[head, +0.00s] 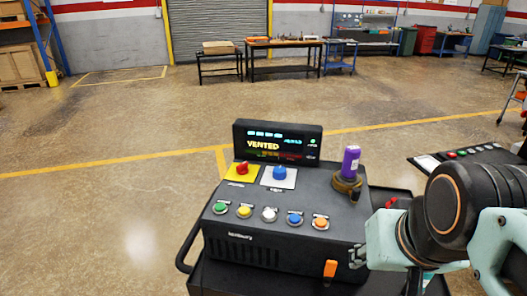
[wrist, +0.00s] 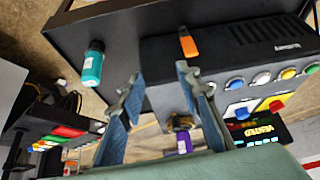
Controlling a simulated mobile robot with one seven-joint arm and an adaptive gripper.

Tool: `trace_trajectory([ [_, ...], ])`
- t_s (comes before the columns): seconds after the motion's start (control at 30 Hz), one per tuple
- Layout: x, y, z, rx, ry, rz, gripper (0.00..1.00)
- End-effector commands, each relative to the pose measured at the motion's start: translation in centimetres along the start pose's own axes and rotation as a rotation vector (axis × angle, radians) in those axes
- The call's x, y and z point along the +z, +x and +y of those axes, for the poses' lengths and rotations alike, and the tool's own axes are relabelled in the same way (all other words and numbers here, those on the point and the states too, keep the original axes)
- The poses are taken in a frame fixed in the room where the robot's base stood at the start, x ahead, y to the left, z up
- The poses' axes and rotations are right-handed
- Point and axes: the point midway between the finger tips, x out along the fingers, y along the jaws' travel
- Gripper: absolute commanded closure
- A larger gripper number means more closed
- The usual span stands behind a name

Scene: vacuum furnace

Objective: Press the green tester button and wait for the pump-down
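The black tester console (head: 240,237) stands on a dark cart, and its display (head: 277,144) reads "VENTED". The green button (head: 220,208) is at the left end of the front button row, beside yellow, white, blue and orange buttons. In the wrist view the green button (wrist: 313,68) is at the right edge. My gripper (wrist: 158,75) has its two fingers spread apart with nothing held between them. In the head view my gripper (head: 360,256) is beside the console's right front corner, far from the green button.
A purple-capped cylinder (head: 351,161) stands in a holder on the console's right. A red knob (head: 242,169), a blue knob (head: 280,173) and an orange lever (head: 330,268) are also on it. A teal bottle (wrist: 93,63) and another button panel (head: 462,154) are nearby.

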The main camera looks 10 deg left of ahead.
Motion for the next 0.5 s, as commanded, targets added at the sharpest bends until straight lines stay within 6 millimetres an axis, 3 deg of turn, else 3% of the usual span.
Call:
trace_trajectory([
  [0.33, 0.00, 0.00, 0.00, 0.000, 0.000, 0.000, 0.69],
  [0.5, 0.00, 0.00, 0.00, 0.000, 0.000, 0.000, 0.87],
])
